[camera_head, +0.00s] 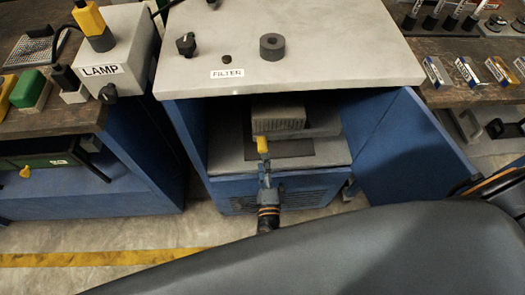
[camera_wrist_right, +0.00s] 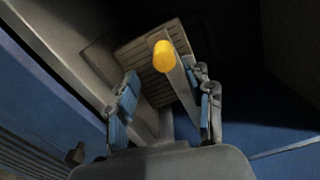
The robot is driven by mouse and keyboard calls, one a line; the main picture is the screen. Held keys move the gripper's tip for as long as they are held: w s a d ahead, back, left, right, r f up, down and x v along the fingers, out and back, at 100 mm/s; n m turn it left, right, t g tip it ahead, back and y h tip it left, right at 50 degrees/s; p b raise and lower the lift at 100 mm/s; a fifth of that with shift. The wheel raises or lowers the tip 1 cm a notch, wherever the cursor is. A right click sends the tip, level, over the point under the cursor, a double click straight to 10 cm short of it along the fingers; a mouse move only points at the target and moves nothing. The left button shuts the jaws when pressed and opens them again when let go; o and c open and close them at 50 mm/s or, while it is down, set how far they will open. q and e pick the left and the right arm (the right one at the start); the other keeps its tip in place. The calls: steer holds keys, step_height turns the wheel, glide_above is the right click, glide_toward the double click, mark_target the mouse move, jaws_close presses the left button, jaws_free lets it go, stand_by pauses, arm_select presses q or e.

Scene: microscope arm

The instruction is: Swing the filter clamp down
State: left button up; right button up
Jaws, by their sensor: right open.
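The filter clamp shows as a lever with a yellow grip (camera_head: 262,145) inside the open filter cabinet (camera_head: 300,40), in front of a grey ribbed block (camera_head: 278,118). In the right wrist view the yellow end (camera_wrist_right: 162,56) points toward the camera, and its grey bar runs down beside the right-hand finger. My right gripper (camera_head: 265,178) is just in front of and below the yellow grip. In the wrist view its blue-padded fingers (camera_wrist_right: 166,104) are apart, with the bar appearing between them; contact is unclear. My left gripper is out of view.
The blue cabinet door (camera_head: 405,145) stands open on the right. The grey top overhangs the opening. A bench with a lamp box (camera_head: 115,60) is on the left, and another with small boxes (camera_head: 470,72) is on the right. My dark arm covers the lower right.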

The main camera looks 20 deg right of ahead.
steer(key=v, duration=0.5)
steer(key=shift+s, duration=0.1)
stand_by(0.3)
